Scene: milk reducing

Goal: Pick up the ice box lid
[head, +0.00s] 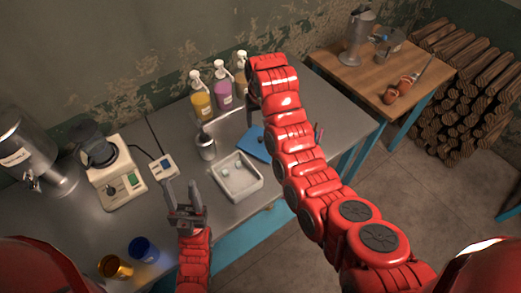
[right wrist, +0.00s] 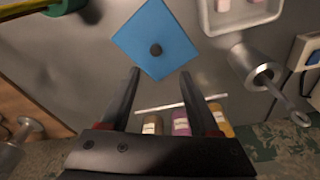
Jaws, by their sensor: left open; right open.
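The ice box lid is a blue square plate with a dark round knob in its middle. In the right wrist view the lid (right wrist: 170,28) lies beyond my right gripper's fingertips (right wrist: 160,72). The fingers are spread apart with nothing between them. In the head view the lid (head: 253,143) lies on the metal table, partly hidden by my right arm, which also mostly hides the right gripper. The white ice box (head: 247,190) stands open to the left of the lid with a few pale cubes inside. My left gripper (head: 183,192) is open and empty, left of the ice box.
A metal shaker (head: 206,147) stands beside the ice box. Several pump bottles (head: 223,92) line the wall side. A blender base (head: 118,182), a small scale (head: 163,167), and blue (head: 143,250) and orange cups (head: 114,267) are at left. A wooden table (head: 370,72) stands at right.

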